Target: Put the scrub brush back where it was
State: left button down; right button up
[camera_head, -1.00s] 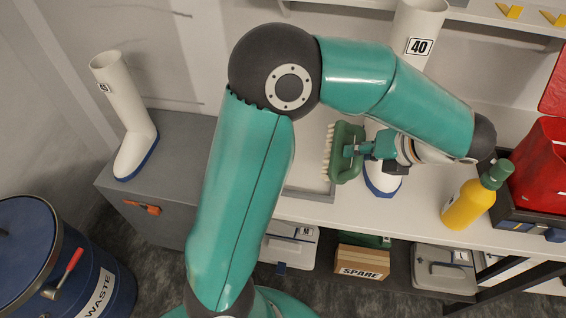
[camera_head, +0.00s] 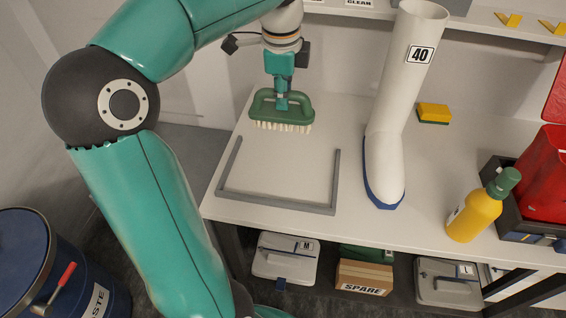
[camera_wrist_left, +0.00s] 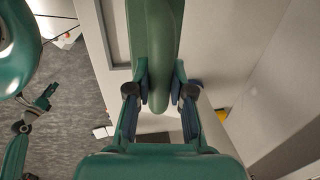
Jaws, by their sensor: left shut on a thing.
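The scrub brush (camera_head: 296,112) has a green body and cream bristles that point down. My left gripper (camera_head: 281,96) is shut on its handle and holds it over the back left of the white bench, bristles lowest. Whether the bristles touch the bench is hard to tell. In the left wrist view, the green handle (camera_wrist_left: 160,45) is between the two fingers of my left gripper (camera_wrist_left: 160,88). What seems to be my right gripper (camera_wrist_left: 42,100) shows small at the left of that view, its jaws unclear.
A grey three-sided frame (camera_head: 275,203) lies on the bench (camera_head: 436,180) in front of the brush. A white boot (camera_head: 385,160) stands to its right, then a yellow-green sponge (camera_head: 433,113) and a yellow bottle (camera_head: 473,213). A blue waste drum (camera_head: 88,285) stands lower left.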

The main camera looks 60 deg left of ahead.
aim_at(282, 117)
pick_arm(q)
notch_tip(282, 117, down, 18)
jog(key=shift+r+b, duration=0.1)
jog(key=shift+b, duration=0.65)
jog(key=c, duration=1)
grip_release()
jog(key=shift+c, duration=0.2)
jog(key=shift+r, duration=0.1)
jog(key=r, duration=0.3)
jog(key=d+r, duration=0.1)
jog(key=r, duration=0.3)
jog(key=s+r+p, duration=0.1)
jog(key=r, duration=0.3)
jog(key=shift+d+r, duration=0.1)
jog(key=shift+d, duration=0.1)
jog(key=shift+r, duration=0.25)
